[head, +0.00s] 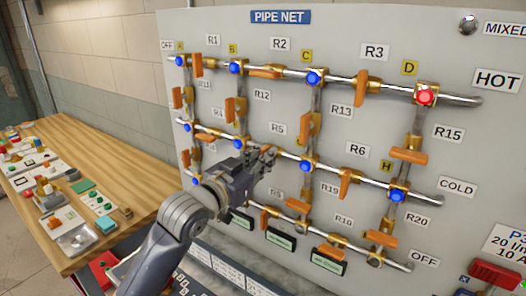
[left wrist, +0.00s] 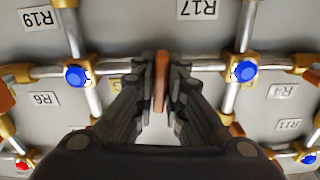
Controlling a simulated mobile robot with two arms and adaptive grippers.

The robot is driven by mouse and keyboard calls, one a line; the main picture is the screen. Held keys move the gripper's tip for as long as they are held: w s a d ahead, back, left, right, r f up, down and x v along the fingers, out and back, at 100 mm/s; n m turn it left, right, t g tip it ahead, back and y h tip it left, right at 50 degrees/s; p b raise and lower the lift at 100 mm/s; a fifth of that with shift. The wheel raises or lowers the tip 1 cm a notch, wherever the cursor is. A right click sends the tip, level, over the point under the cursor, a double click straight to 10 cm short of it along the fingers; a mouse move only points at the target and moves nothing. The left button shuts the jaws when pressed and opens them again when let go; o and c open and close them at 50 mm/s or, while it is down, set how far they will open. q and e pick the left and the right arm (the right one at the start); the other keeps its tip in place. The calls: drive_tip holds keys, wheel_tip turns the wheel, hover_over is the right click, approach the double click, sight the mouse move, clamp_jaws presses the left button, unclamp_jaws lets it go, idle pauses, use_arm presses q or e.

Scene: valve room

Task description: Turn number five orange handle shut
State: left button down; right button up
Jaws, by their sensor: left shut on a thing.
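The pipe panel (head: 350,20) has an R5 label (head: 278,128) in the head view, just above my left gripper (head: 268,154). In the left wrist view, my left gripper (left wrist: 161,95) is shut on an orange handle (left wrist: 161,80). The handle sits on the pipe between two blue-capped joints (left wrist: 76,74) and stands across that pipe in the picture. In the head view my fingers hide most of this handle. My right gripper is not in view.
Several other orange handles, such as the R6 one (head: 345,183), sit close by on the pipes. A red-capped joint (head: 426,96) is at upper right. A wooden table (head: 120,165) with small parts stands at left.

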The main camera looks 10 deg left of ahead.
use_arm(q)
drive_tip(key=shift+n+p, duration=0.35)
drive_tip(key=shift+n, duration=0.15)
drive_tip(key=c, duration=1.7)
unclamp_jaws()
drive_tip(key=v, duration=1.2)
drive_tip(key=shift+f, duration=0.1)
drive_tip(key=shift+w, duration=0.1)
